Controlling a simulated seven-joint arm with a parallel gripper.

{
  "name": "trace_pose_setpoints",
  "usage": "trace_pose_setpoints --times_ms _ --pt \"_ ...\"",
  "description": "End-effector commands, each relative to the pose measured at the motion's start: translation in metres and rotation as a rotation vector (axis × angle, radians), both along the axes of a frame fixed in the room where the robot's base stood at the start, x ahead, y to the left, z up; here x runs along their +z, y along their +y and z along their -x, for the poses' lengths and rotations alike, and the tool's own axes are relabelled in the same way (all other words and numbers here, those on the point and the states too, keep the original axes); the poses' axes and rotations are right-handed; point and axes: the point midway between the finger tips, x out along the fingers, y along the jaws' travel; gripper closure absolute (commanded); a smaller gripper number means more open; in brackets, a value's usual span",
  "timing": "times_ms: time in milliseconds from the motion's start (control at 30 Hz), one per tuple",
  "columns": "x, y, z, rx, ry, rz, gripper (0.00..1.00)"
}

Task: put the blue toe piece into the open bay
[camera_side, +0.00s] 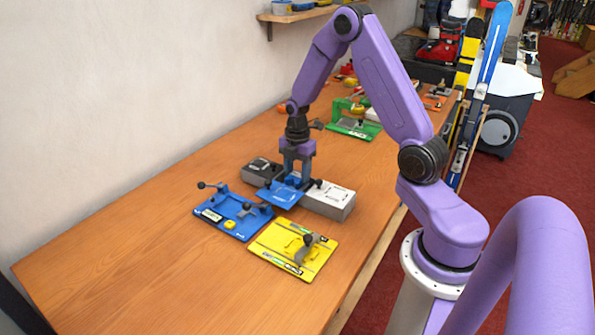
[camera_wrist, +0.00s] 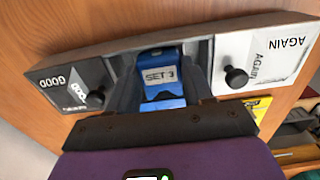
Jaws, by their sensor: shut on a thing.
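The blue toe piece (camera_wrist: 163,80) has a pale label reading SET 3. It is between the two fingers of my gripper (camera_wrist: 160,70), which is shut on it. In the side view my gripper (camera_side: 295,178) points down over the middle of a long sorting box. The piece is at the box's middle section (camera_wrist: 196,48), between a dark GOOD lid (camera_wrist: 72,88) and a white AGAIN lid (camera_wrist: 262,58). I cannot tell whether it touches the floor there. My fingers hide part of the piece and the bay.
A flat blue panel (camera_side: 279,196) projects in front of the box. Each lid has a black knob close to my fingers. A blue plate with clamps (camera_side: 232,214) and a yellow plate (camera_side: 294,249) lie in front. A green plate (camera_side: 355,129) is behind. The near-left bench is clear.

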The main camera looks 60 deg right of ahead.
Motion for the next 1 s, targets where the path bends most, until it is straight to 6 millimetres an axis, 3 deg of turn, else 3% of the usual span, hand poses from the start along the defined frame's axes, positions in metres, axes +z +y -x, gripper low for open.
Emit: trace_pose_setpoints --times_ms 1000 --pt "-0.011 0.000 0.000 0.000 0.000 0.000 0.76"
